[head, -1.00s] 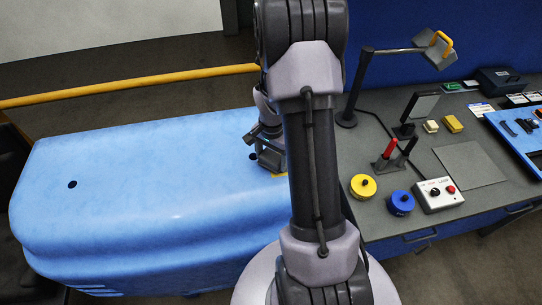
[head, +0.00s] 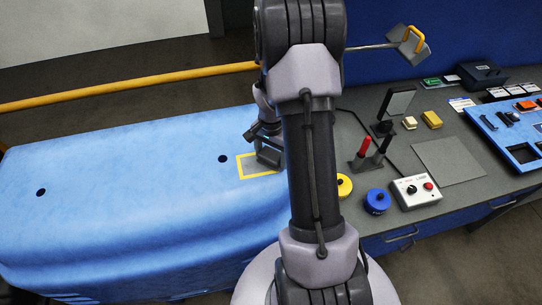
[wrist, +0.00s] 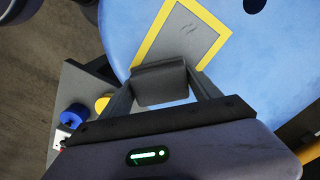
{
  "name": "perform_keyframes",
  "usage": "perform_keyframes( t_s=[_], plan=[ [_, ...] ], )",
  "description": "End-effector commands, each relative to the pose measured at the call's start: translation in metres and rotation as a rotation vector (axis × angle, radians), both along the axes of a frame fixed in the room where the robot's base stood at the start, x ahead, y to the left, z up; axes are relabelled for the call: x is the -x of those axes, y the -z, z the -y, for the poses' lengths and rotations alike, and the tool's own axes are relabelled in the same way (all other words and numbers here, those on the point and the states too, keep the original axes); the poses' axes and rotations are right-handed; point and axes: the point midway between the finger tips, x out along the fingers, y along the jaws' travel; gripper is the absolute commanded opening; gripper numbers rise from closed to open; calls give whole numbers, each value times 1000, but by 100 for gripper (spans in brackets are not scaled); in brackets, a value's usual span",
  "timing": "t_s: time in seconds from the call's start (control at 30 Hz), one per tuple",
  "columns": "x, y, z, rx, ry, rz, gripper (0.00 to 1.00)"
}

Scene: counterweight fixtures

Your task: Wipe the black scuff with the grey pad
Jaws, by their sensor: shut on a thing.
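My gripper (wrist: 166,88) is shut on a dark grey pad (wrist: 160,82), seen close up in the wrist view. In the head view my gripper (head: 267,152) is over the right part of the blue cover, partly hidden by my arm. A grey patch with a yellow border (wrist: 185,42) lies just beyond the pad in the wrist view, and the pad overlaps its near edge in the picture. Faint dark marks (wrist: 188,29) on the patch look like the scuff. The patch also shows in the head view (head: 250,166). I cannot tell whether the pad touches the surface.
The blue cover (head: 130,190) has two dark round holes and is mostly clear. A yellow rail (head: 120,88) runs behind it. The grey bench (head: 400,232) at right holds yellow and blue round weights, red and black handles, a button box (head: 415,190) and a lamp-like stand.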

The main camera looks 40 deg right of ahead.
Motion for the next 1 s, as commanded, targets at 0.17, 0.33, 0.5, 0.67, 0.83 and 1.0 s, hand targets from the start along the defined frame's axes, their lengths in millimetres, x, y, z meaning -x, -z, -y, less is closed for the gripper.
perform_keyframes(
  t_s=[0.17, 0.33, 0.5, 0.67, 0.83, 1.0],
  plan=[
    [-3, -24, 0, 1, -2, 1, 21],
    [-5, -39, -1, 0, -5, 1, 21],
    [-7, -54, -2, 0, -8, 1, 21],
    [-9, -69, -3, 1, -11, 0, 21],
    [-10, -80, -4, 0, -13, 0, 21],
    [-10, -80, -4, 0, -13, 0, 21]
  ],
)
